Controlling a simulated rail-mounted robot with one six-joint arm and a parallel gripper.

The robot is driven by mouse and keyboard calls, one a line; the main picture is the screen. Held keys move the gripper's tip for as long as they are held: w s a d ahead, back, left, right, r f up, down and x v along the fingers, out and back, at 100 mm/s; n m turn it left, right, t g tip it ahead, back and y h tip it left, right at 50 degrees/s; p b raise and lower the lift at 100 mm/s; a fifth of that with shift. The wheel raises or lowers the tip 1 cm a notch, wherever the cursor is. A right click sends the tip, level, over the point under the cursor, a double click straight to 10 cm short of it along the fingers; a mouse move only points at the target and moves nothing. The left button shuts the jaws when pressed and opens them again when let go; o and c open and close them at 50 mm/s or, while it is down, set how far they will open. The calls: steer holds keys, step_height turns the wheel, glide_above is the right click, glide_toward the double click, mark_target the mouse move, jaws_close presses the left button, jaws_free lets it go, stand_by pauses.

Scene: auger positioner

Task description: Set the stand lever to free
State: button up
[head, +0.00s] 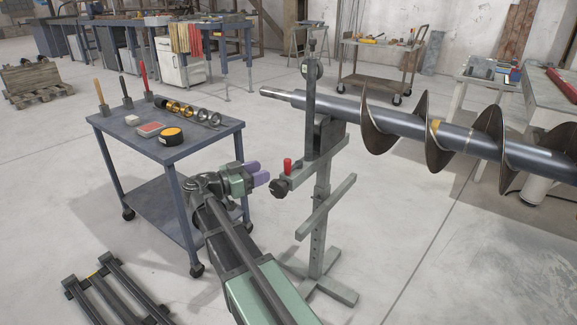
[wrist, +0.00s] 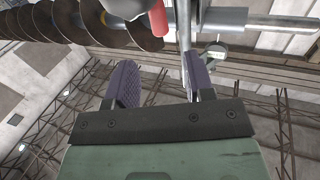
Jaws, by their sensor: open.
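The stand (head: 322,195) is grey metal and upright, and it carries the auger shaft. A short red lever handle (head: 287,166) stands up on the stand's side arm, above a black knob (head: 279,188). My gripper (head: 257,172) has purple fingers and is open and empty, just left of the red handle and apart from it. In the wrist view, my gripper (wrist: 158,72) shows its two fingers spread. The red handle (wrist: 158,18) is beyond them at the top edge, sideways between the fingers, partly cut off. The lever's pivot and markings cannot be made out.
The auger (head: 435,125) with dark spiral flights extends right from the stand. A blue-grey cart (head: 175,150) with tools stands left of my gripper. A dark metal frame (head: 115,290) lies at lower left. Floor (head: 440,260) right of the stand is clear.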

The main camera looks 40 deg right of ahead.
mark_target(288, 174)
steer(key=d, duration=0.3)
steer(key=s+d, duration=0.1)
steer(key=d, duration=0.5)
steer(key=shift+s+d, duration=0.3)
steer(key=shift+d, duration=0.05)
jaws_close()
